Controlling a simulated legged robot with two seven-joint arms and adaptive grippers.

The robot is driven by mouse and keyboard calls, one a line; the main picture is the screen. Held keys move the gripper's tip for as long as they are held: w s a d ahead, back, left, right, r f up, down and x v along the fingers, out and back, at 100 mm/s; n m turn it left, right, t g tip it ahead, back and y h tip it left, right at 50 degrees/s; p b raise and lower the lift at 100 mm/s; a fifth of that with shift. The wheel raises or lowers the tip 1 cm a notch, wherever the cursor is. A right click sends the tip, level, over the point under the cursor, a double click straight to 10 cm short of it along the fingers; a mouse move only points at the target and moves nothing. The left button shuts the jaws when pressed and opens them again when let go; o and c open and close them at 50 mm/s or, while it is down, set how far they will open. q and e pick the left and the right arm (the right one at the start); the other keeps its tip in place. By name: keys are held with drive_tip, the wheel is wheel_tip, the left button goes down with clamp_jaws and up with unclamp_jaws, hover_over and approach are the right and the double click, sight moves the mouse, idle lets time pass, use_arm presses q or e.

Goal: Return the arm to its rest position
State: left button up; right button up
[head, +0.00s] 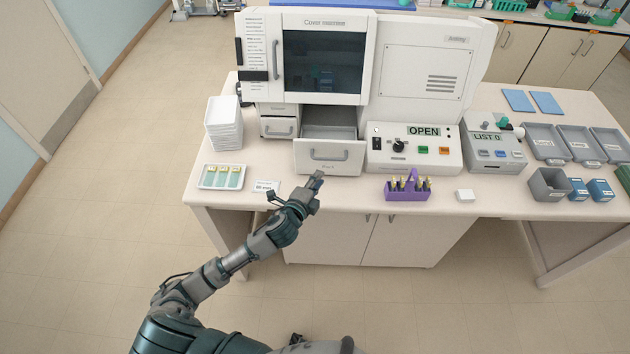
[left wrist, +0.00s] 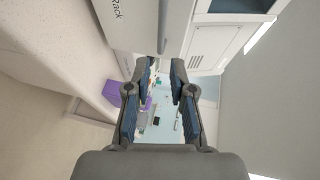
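My left arm reaches from the lower left of the head view toward the machine's front. My left gripper (head: 317,180) is in front of the pulled-out drawer (head: 330,155), close to its handle. In the left wrist view the two fingers of the left gripper (left wrist: 160,80) stand apart with nothing between them. The drawer front, with its handle and the word "Rack", shows at the top of that view. In the head view the drawer is open and its visible inside looks empty. My right gripper is not in view.
A purple rack (head: 408,189) with several bottles stands right of the gripper. A white tray with slides (head: 222,177) and stacked white trays (head: 224,125) are to the left. A control box (head: 414,147) reads OPEN. The floor at left is clear.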

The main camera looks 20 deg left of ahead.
use_arm(q)
drive_tip(key=s+a+f+n+g+y, duration=0.1)
drive_tip(key=s+f+n+g, duration=0.65)
drive_tip(key=s, duration=0.85)
drive_tip(key=s+f+n+g+y, duration=0.1)
drive_tip(key=s+f+n+g, duration=0.3)
drive_tip(key=s+f+n, duration=0.85)
drive_tip(key=s+f+m+g+b, duration=0.1)
drive_tip(key=s+f+m, duration=0.15)
drive_tip(key=f, duration=1.15)
drive_tip(key=s+f+m+g+b, duration=0.1)
drive_tip(key=s+f+b, duration=0.15)
drive_tip(key=f, duration=1.15)
drive_tip(key=s+a+f, duration=0.2)
drive_tip(key=s+f, duration=0.7)
drive_tip(key=s+a+f+g+b, duration=0.1)
drive_tip(key=s+f, duration=0.7)
drive_tip(key=s, duration=0.1)
drive_tip(key=shift+s+a+f+b, duration=0.15)
drive_tip(key=shift+a+f+b, duration=0.15)
drive_tip(key=shift+a+f, duration=0.1)
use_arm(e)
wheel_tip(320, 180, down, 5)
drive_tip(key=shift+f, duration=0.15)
